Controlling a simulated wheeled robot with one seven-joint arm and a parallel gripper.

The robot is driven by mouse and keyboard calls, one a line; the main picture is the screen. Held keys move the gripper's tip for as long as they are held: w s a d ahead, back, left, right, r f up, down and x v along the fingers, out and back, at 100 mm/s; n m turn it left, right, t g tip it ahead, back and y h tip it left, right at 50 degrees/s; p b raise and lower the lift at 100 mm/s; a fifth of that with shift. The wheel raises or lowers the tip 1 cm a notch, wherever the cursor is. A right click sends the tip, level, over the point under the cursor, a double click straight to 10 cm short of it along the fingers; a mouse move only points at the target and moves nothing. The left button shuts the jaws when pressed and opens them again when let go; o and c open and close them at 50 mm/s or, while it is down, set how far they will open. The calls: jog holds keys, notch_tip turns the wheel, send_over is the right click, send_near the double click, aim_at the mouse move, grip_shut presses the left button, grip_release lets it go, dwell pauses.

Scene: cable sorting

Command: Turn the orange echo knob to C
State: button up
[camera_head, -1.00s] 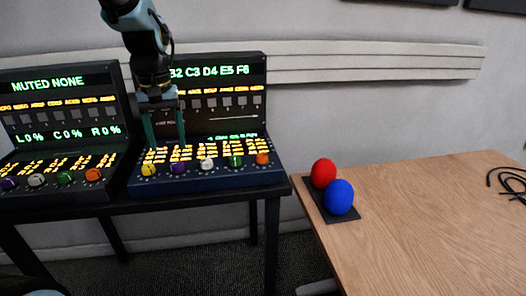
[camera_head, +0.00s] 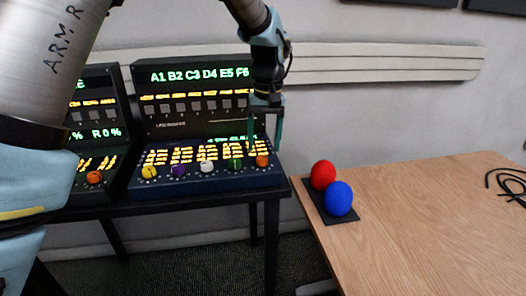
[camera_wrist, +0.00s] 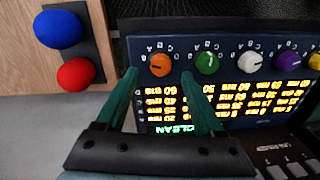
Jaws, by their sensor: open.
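The orange knob (camera_head: 262,161) is at the right end of the knob row on the right console (camera_head: 210,178). In the wrist view the orange knob (camera_wrist: 160,65) has a pale pointer line and small letters around it, too small to read surely. My gripper (camera_head: 265,142) is above the right end of this console, over the orange knob. In the wrist view its two green fingers (camera_wrist: 158,72) are spread apart, with the orange knob between and just beyond their tips. Nothing is held. Contact with the knob does not show.
Green (camera_head: 235,163), white (camera_head: 207,166), purple (camera_head: 179,169) and yellow (camera_head: 149,172) knobs stand left of the orange one. An upright screen (camera_head: 198,76) rises behind. Red (camera_head: 323,173) and blue (camera_head: 339,198) balls sit on a black base on the wooden table (camera_head: 430,220).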

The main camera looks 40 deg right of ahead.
aim_at(262, 157)
jog(key=shift+a+f, duration=0.1)
jog(key=shift+f, duration=1.8)
jog(key=shift+c, duration=0.4)
jog(key=shift+w, duration=0.1)
grip_shut()
